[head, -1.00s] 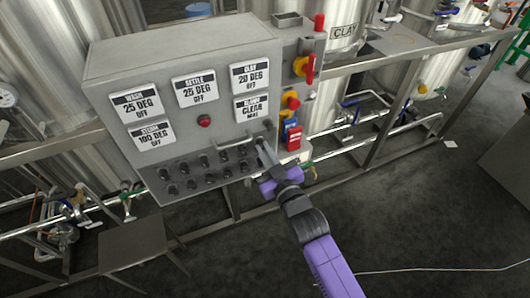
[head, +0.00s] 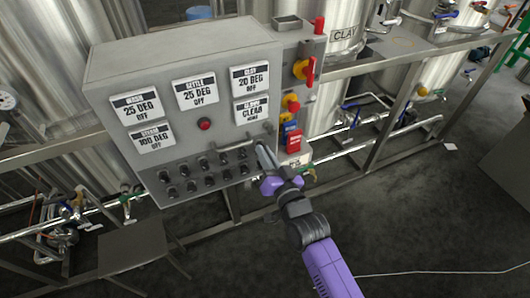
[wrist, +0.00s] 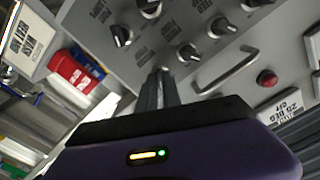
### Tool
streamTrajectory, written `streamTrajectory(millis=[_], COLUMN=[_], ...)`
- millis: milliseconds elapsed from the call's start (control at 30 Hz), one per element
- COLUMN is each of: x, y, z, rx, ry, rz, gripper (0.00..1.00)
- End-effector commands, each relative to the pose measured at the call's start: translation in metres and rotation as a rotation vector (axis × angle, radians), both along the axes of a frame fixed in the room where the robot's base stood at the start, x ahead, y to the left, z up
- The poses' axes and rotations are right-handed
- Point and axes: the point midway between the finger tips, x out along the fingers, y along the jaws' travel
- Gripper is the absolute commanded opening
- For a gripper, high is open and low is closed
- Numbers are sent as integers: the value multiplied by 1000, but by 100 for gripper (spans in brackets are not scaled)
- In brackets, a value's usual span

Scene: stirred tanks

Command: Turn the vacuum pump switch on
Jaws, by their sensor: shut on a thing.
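The grey control panel (head: 180,150) has rows of black rotary knobs (head: 190,186) along its lower front; their labels are too small to read, so I cannot tell which is the vacuum pump switch. My gripper (head: 262,148) reaches the right end of the knob rows. In the wrist view, my gripper's fingers (wrist: 160,82) are close together on a knob (wrist: 163,71), which they mostly hide, so its setting cannot be read. Neighbouring knobs (wrist: 187,53) stand uncovered beside the fingers.
A bar handle (head: 232,144) sticks out just left of my fingers. Steel tanks and pipe frames stand behind. The floor (head: 400,220) at the right is mostly clear.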

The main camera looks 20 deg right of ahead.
Motion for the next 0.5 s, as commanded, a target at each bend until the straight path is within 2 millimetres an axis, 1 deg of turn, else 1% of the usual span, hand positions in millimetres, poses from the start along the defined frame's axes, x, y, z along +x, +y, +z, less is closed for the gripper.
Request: streamTrajectory(millis=[200, 500], x=[0, 0], y=[0, 0], z=[0, 0], rx=[39, 45], ry=[1, 0], rz=[0, 0], gripper=[0, 0])
